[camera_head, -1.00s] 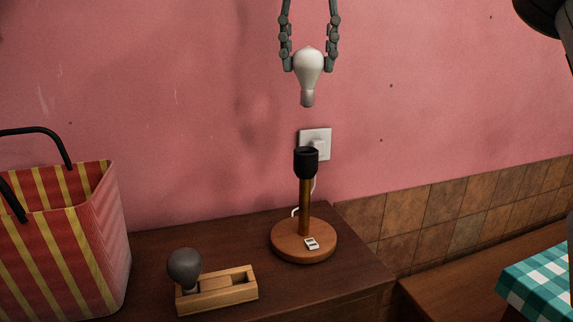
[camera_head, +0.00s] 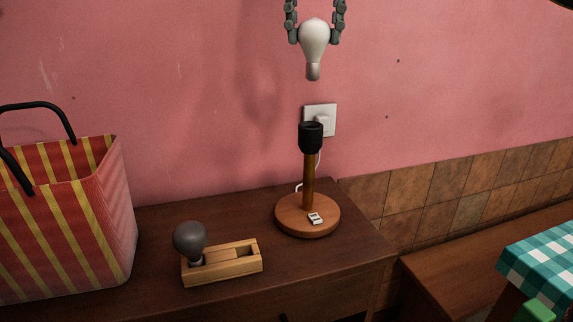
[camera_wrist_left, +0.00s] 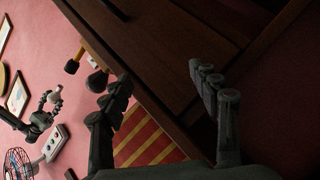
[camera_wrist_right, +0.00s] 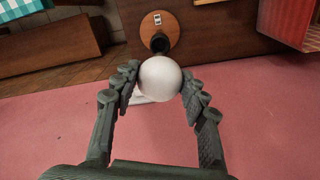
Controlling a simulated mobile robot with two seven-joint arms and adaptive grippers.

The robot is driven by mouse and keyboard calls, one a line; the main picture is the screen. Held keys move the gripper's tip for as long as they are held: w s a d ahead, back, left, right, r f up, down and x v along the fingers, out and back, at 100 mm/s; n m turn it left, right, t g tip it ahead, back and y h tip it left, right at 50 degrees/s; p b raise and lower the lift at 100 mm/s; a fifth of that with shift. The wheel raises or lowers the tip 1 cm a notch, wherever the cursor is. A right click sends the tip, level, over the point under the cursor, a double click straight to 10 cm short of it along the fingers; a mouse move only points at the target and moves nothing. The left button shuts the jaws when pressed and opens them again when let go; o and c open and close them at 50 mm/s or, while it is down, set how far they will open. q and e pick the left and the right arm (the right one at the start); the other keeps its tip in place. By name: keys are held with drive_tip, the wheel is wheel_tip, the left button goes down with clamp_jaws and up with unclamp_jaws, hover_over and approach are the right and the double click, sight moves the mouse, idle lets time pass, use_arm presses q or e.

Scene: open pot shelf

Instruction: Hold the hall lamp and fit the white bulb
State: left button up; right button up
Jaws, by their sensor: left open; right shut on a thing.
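The white bulb (camera_head: 314,42) is held upright, base down, by my right gripper (camera_head: 315,36), which is shut on its round glass. It hangs above the hall lamp, clear of it. The lamp has a black socket (camera_head: 311,137), a wooden stem and a round wooden base (camera_head: 307,222) with a small switch; it stands on the dark cabinet. In the right wrist view the bulb (camera_wrist_right: 160,79) sits between the fingers and partly hides the socket. My left gripper (camera_wrist_left: 172,92) is open and empty in the left wrist view; it is not in the head view.
A grey bulb (camera_head: 189,241) stands in a wooden holder (camera_head: 223,267) left of the lamp. A striped bag (camera_head: 75,235) stands at the left. A wall outlet (camera_head: 320,119) is behind the socket. A checkered cloth (camera_head: 540,262) is at the right.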

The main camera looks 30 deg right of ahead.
use_arm(q)
drive_tip(key=w+d+r+m+t+h, duration=0.2)
drive_tip(key=d+r+m+h, duration=0.1)
drive_tip(key=d+r, duration=0.65)
drive_tip(key=w+d+r+m+t+h, duration=0.2)
drive_tip(key=d+r, duration=0.4)
drive_tip(key=r, duration=0.7)
drive_tip(key=m+g+y, duration=0.2)
drive_tip(key=m+y, duration=0.1)
drive_tip(key=m, duration=0.2)
approach(306, 140)
drive_tip(key=x, duration=1.2)
drive_tip(key=shift+d, duration=0.1)
clamp_jaws()
